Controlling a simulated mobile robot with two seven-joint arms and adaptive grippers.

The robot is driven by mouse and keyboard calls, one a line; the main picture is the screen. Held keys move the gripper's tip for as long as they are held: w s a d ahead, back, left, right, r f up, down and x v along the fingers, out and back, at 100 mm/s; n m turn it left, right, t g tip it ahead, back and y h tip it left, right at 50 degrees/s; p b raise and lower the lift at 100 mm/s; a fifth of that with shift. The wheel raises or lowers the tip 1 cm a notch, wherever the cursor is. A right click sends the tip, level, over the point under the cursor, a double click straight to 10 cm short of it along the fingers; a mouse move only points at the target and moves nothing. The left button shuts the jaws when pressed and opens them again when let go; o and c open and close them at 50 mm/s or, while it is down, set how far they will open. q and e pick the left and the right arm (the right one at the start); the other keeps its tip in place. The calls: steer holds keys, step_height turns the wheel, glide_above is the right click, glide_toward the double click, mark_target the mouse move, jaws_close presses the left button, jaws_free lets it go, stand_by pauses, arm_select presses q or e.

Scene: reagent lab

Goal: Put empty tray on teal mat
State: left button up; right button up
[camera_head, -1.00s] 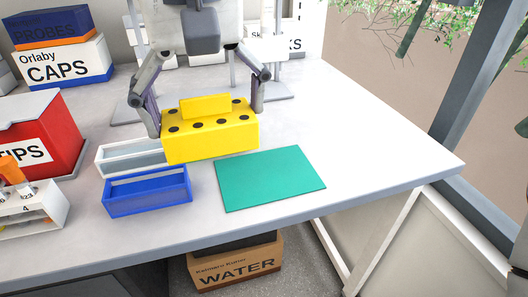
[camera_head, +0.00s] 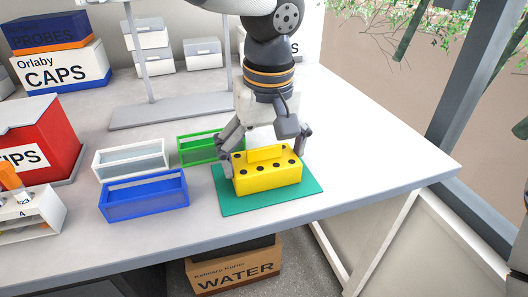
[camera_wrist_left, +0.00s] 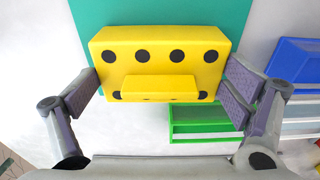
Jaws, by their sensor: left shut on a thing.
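The yellow tray (camera_head: 267,178) is a block with dark round holes and a raised bar on top; nothing stands in the holes I can see. My left gripper (camera_head: 262,146) is shut on it, with a finger at each short end, also seen in the left wrist view (camera_wrist_left: 163,92). The tray is level over the teal mat (camera_head: 230,207), within its outline in the head view. I cannot tell whether it touches the mat. In the wrist view the mat (camera_wrist_left: 150,12) shows beyond the tray's far side. My right gripper is not in view.
A blue bin (camera_head: 145,197), a white bin (camera_head: 130,158) and a green bin (camera_head: 195,150) stand left of the mat. A red tips box (camera_head: 35,135) and a white rack (camera_head: 30,215) are farther left. The table is clear right of the mat.

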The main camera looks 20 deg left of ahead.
mark_target(267, 164)
arm_select(q)
steer(key=o, duration=0.8)
steer(key=shift+o, duration=0.2)
step_height(267, 164, up, 12)
steer(key=s, duration=0.1)
steer(key=shift+d, duration=0.4)
steer(key=shift+s, duration=0.1)
